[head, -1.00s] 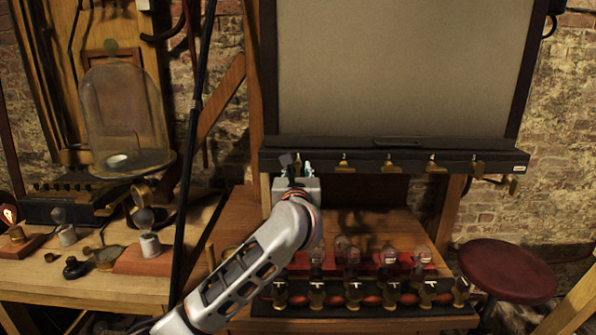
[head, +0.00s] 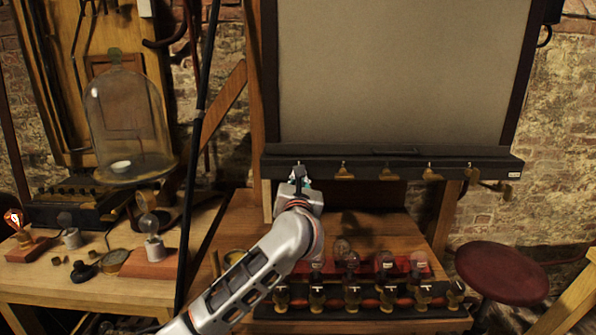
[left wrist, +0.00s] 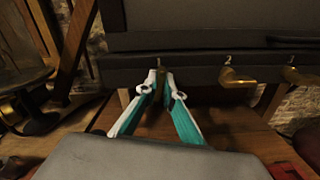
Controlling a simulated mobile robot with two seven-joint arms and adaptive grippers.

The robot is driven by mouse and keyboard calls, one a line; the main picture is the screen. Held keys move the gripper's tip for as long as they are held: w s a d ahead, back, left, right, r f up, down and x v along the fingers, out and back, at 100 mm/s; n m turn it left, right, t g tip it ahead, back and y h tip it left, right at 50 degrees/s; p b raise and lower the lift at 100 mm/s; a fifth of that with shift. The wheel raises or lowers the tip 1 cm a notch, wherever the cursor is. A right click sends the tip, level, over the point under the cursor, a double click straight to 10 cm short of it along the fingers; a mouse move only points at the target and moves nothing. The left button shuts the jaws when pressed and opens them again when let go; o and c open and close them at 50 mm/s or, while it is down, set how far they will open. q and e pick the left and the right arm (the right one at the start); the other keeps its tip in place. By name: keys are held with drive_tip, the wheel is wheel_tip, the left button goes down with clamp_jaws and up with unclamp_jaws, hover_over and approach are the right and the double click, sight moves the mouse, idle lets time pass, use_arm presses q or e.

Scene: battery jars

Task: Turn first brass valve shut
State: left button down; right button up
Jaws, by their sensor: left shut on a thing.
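A black rail (head: 400,161) runs under the large grey panel and carries a row of brass valves. My left gripper (head: 300,176) is at the rail's left end, shut on the first brass valve. In the left wrist view, the teal-and-white fingers of my left gripper (left wrist: 164,92) close around the first brass valve (left wrist: 160,84). Its handle is mostly hidden between the fingertips, so its exact angle is hard to tell. The second brass valve (left wrist: 236,78) and the third brass valve (left wrist: 298,76) are to its right, untouched. My right gripper is out of view.
Below the rail, a wooden bench (head: 375,225) holds several glass jars (head: 351,262) with a row of brass taps (head: 352,298) in front. A red stool (head: 502,272) stands at the right. A glass bell jar (head: 128,125) and a dark upright pole (head: 192,160) are at the left.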

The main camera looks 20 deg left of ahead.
use_arm(q)
drive_tip(key=m+p, duration=0.2)
drive_tip(key=m, duration=0.3)
drive_tip(key=m+p, duration=0.2)
drive_tip(key=m, duration=0.3)
drive_tip(key=m+p, duration=0.2)
drive_tip(key=m, duration=0.3)
drive_tip(key=shift+d+f, duration=0.2)
drive_tip(key=shift+f, duration=0.1)
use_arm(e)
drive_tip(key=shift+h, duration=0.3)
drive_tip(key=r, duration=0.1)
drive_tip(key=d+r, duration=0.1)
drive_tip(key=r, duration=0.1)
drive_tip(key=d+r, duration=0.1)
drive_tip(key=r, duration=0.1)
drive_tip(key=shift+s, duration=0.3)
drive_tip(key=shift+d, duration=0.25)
use_arm(q)
drive_tip(key=c, duration=2.2)
unclamp_jaws()
drive_tip(key=shift+w, duration=0.1)
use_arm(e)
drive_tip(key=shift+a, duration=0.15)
